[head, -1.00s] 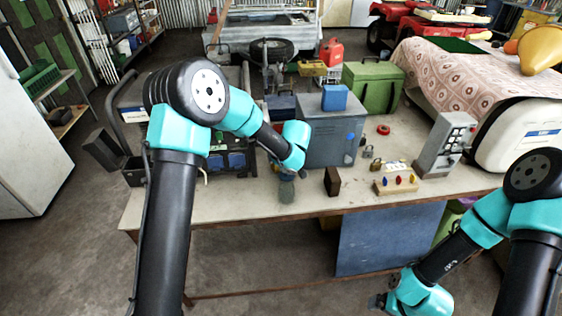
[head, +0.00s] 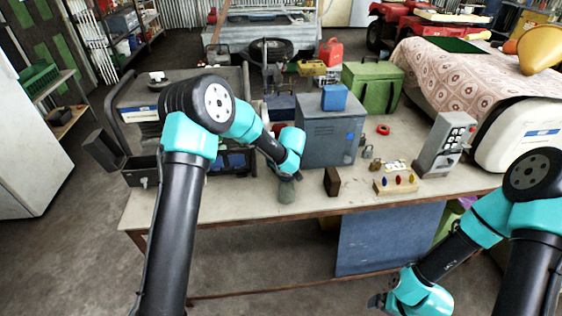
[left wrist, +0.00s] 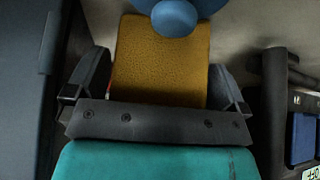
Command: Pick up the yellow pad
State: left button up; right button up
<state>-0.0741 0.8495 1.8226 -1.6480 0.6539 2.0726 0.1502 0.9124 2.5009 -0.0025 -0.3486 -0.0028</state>
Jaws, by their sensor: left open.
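The yellow pad (left wrist: 162,60) lies between the two fingers of my left gripper (left wrist: 158,84) in the left wrist view. The fingers are apart, one on each side of it, and I cannot tell whether they touch it. In the head view my left gripper (head: 286,176) points down over the bench, left of the grey metal cabinet; the pad is hidden there. A blue round thing (left wrist: 174,17) is close to the pad's end at the top of the left wrist view. My right gripper (head: 378,301) is low, in front of the bench; its fingers are too small to read.
The grey cabinet (head: 330,134) stands close right of my left gripper, with a blue box (head: 334,97) on top. A black unit with blue sockets (head: 237,161) is to the left. A dark block (head: 332,181) and a peg board (head: 396,181) are further right on the bench (head: 300,207).

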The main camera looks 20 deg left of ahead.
dwell(0.3)
pick_arm(q)
jog(key=c, duration=0.7)
jog(key=shift+r, duration=0.15)
